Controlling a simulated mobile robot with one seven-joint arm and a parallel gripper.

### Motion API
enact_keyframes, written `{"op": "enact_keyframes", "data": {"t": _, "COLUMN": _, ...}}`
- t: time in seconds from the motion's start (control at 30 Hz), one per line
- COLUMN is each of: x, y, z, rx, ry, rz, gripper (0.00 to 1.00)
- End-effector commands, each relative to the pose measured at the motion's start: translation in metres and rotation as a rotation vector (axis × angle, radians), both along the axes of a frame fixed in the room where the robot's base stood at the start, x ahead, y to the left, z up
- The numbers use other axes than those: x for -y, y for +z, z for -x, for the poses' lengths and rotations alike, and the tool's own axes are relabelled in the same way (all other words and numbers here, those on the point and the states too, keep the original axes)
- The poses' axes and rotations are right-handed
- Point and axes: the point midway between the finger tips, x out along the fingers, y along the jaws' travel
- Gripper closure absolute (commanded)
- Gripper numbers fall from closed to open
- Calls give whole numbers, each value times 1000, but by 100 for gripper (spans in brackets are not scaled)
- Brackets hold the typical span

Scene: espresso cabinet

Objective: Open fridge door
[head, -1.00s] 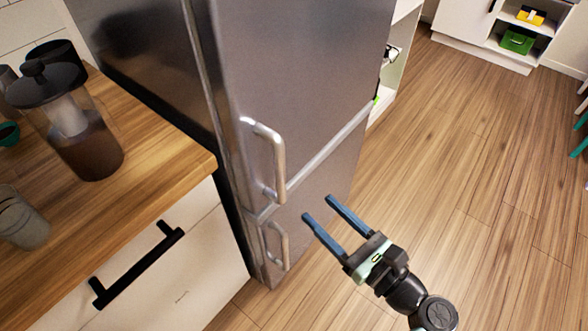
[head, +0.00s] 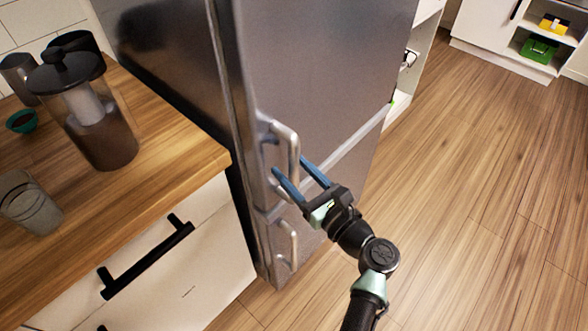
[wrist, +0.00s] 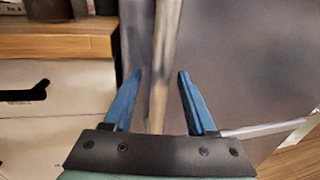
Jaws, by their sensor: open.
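The fridge is a tall grey metal unit with an upper door (head: 310,70) and a lower door (head: 310,235), both shut. The upper door has a vertical bar handle (head: 293,152); the lower door has a smaller one (head: 291,246). My gripper (head: 289,165) is open at the lower part of the upper handle. In the wrist view the upper handle (wrist: 160,75) runs between the two blue fingers, with a gap on each side. I cannot tell whether either finger touches it.
A wooden counter (head: 165,135) with a black-handled drawer (head: 150,260) stands left of the fridge. A French press (head: 100,135) and a glass (head: 28,205) stand on it. The wooden floor (head: 470,200) to the right is clear.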

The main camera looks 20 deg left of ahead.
Motion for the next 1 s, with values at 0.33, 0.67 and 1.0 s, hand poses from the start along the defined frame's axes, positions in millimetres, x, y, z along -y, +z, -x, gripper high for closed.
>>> {"op": "enact_keyframes", "data": {"t": 0.33, "x": 0, "y": 0, "z": 0, "rx": 0, "ry": 0, "rz": 0, "gripper": 75}}
{"op": "enact_keyframes", "data": {"t": 0.67, "x": 1, "y": 0, "z": 0, "rx": 1, "ry": 0, "rz": 1, "gripper": 100}}
{"op": "enact_keyframes", "data": {"t": 1.0, "x": 1, "y": 0, "z": 0, "rx": 0, "ry": 0, "rz": 0, "gripper": 100}}
